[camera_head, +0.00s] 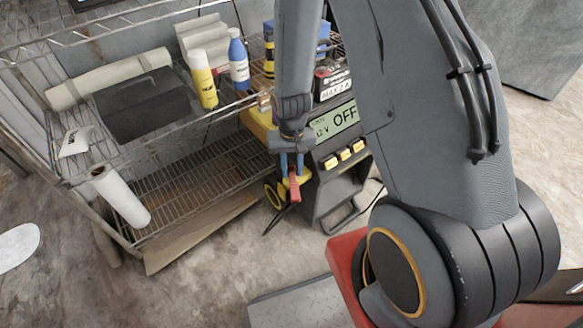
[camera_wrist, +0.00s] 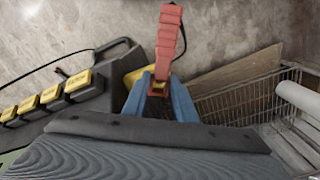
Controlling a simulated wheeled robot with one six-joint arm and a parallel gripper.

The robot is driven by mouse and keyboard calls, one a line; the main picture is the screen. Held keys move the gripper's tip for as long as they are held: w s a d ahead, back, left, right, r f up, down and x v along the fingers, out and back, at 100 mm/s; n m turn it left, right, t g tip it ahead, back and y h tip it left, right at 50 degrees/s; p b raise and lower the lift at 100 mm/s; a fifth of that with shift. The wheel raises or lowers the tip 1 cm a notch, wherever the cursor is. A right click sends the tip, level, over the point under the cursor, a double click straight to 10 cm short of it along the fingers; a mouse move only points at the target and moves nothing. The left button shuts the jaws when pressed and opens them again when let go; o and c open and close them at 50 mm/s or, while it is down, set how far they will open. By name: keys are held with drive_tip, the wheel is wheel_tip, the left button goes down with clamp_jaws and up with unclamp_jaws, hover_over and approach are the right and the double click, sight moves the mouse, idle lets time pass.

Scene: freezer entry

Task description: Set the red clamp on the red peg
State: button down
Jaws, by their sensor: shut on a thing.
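The red clamp (camera_head: 294,187) is held by my gripper (camera_head: 291,168), whose blue fingers are shut on it. It hangs below the fingers, in front of the left side of the battery charger (camera_head: 325,195). In the wrist view the clamp (camera_wrist: 168,40) points up and away from between the blue fingertips (camera_wrist: 158,88). A dark cable shows near the charger. I cannot make out the red peg in either view.
The charger has a display reading OFF and yellow buttons (camera_wrist: 52,94). A wire shelf (camera_head: 205,180) stands left, holding a black case (camera_head: 145,105), a yellow bottle (camera_head: 203,80) and a blue bottle (camera_head: 239,62). Concrete floor (camera_head: 200,285) is open in front.

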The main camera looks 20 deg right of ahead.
drive_tip(key=shift+f+b, duration=0.5)
drive_tip(key=shift+f, duration=0.9)
drive_tip(key=c, duration=1.4)
unclamp_jaws()
drive_tip(key=shift+o, duration=0.2)
drive_tip(key=shift+r, duration=0.1)
wheel_tip(320, 180, up, 8)
drive_tip(key=shift+f+p, duration=0.2)
drive_tip(key=shift+p, duration=0.3)
